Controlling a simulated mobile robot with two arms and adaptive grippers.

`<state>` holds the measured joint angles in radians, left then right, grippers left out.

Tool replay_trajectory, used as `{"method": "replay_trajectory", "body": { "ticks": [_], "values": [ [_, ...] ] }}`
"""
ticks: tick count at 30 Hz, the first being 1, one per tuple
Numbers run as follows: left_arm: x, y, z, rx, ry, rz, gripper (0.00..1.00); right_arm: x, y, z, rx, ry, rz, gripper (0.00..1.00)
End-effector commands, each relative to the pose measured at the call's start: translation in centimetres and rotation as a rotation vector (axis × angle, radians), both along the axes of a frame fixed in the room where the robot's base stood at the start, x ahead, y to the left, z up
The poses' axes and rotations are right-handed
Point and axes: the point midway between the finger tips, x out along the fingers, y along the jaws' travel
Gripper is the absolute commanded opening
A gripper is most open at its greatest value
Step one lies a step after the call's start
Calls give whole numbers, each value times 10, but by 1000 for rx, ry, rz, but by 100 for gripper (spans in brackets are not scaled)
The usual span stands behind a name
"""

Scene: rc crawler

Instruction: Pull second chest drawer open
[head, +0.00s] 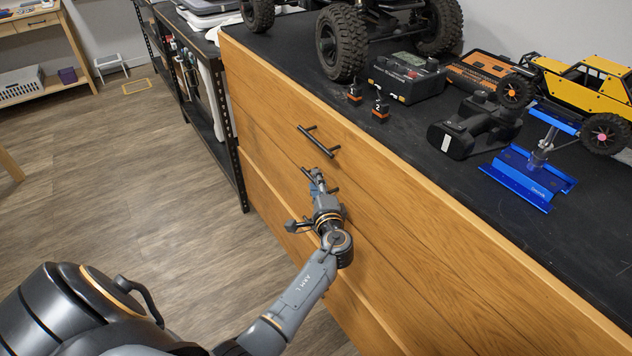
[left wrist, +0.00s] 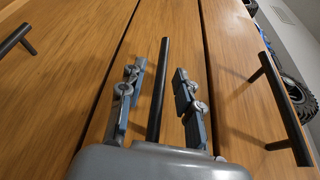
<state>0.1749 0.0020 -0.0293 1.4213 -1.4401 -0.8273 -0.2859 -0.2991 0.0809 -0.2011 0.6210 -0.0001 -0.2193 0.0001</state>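The wooden chest (head: 420,225) has drawers with black bar handles. The top drawer's handle (head: 319,141) is clear of my arm. My left gripper (head: 317,178) is at the second drawer's front, partly hiding that drawer's handle (head: 333,189). In the left wrist view, the second drawer's handle (left wrist: 158,90) runs between the two fingers of my left gripper (left wrist: 160,70). The fingers are open, with a gap on each side of the bar. The second drawer looks closed, its front about flush with the one above. My right gripper is not in view.
The left wrist view also shows a handle on the left (left wrist: 15,38) and one on the right (left wrist: 280,100). Floor (head: 130,170) left of the chest is clear.

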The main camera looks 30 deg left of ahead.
Motion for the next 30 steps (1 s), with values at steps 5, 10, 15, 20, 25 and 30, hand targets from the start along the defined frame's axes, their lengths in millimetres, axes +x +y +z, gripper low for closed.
{"method": "replay_trajectory", "body": {
  "ticks": [5,10,15,20,25,30],
  "values": [
    [3,3,-1,-1,0,0,34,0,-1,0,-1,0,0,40],
    [3,3,-1,-1,0,0,34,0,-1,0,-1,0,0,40],
    [3,3,-1,-1,0,0,1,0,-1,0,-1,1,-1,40],
    [3,3,-1,-2,0,-1,0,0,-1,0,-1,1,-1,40],
    [3,3,-1,-2,1,-1,0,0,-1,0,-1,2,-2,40],
    [3,12,-2,-2,2,1,0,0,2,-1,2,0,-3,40]
  ]
}}
